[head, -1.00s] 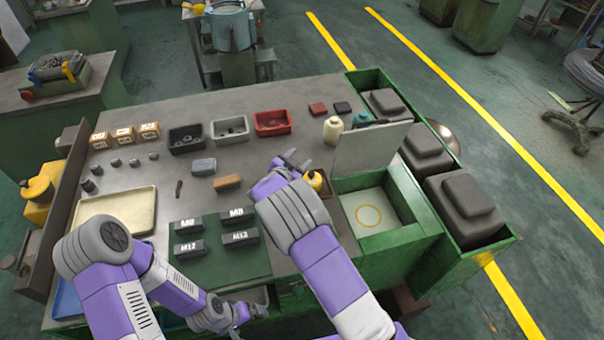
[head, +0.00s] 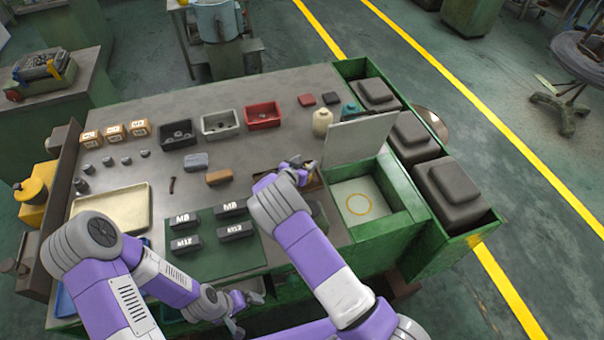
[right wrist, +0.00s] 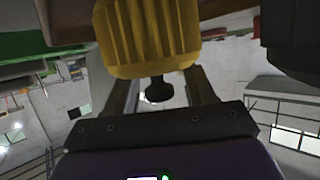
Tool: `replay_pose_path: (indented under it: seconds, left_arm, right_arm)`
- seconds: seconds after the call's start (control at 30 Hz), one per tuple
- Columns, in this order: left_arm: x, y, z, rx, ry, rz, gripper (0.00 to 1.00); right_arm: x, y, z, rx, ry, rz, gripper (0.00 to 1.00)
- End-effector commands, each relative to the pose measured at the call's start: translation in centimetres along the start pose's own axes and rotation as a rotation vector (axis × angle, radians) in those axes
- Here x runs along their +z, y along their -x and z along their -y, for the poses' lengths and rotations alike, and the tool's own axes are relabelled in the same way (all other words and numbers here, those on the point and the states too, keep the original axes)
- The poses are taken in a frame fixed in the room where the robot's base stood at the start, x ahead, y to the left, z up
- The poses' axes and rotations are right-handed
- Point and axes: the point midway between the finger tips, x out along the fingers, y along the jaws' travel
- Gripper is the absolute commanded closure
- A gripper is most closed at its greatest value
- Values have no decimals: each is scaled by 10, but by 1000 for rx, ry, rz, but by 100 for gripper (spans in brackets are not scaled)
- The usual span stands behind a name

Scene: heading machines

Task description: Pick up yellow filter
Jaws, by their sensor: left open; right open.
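The yellow filter (right wrist: 147,38) fills the top middle of the right wrist view. It has a ribbed yellow body and a dark stem with a round knob pointing towards my palm. The open fingers of my right gripper (right wrist: 163,88) lie to either side of the stem; I cannot tell whether they touch the filter. In the head view my right gripper (head: 297,165) is over the small brown tray at the bench's right part, and hides most of what is there. My left gripper (head: 236,318) hangs low at the bench's front edge, open and apart from the filter.
A cream bottle (head: 321,122) and an upright grey panel (head: 358,138) stand close to my right gripper. A green box with a yellow ring (head: 398,222) is to its right. Red (head: 262,116), grey and black bins stand behind. A brown block (head: 219,177) lies to the left.

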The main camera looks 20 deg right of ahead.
Motion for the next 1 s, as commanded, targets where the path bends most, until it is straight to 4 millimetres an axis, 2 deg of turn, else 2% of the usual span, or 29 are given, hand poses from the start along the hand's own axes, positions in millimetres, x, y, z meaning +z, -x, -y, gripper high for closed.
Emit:
replay_pose_path:
  seconds: [0.13,0.4,0.5,0.8,0.87,1.0]
  left_arm:
    - [0,0,0,0,0,0,0]
    - [0,0,0,0,0,0,0]
    - [0,0,0,0,0,0,0]
    - [0,0,0,0,0,0,0]
    - [0,0,0,0,0,0,0]
    - [0,-1,0,0,0,0,0]
  right_arm:
    - [0,0,0,0,0,0,47]
    - [0,0,0,0,0,1,88]
    - [1,1,0,0,0,2,100]
    - [0,2,0,-1,0,3,100]
    - [-5,3,0,-1,-2,3,100]
    - [-26,11,1,-1,-6,0,100]
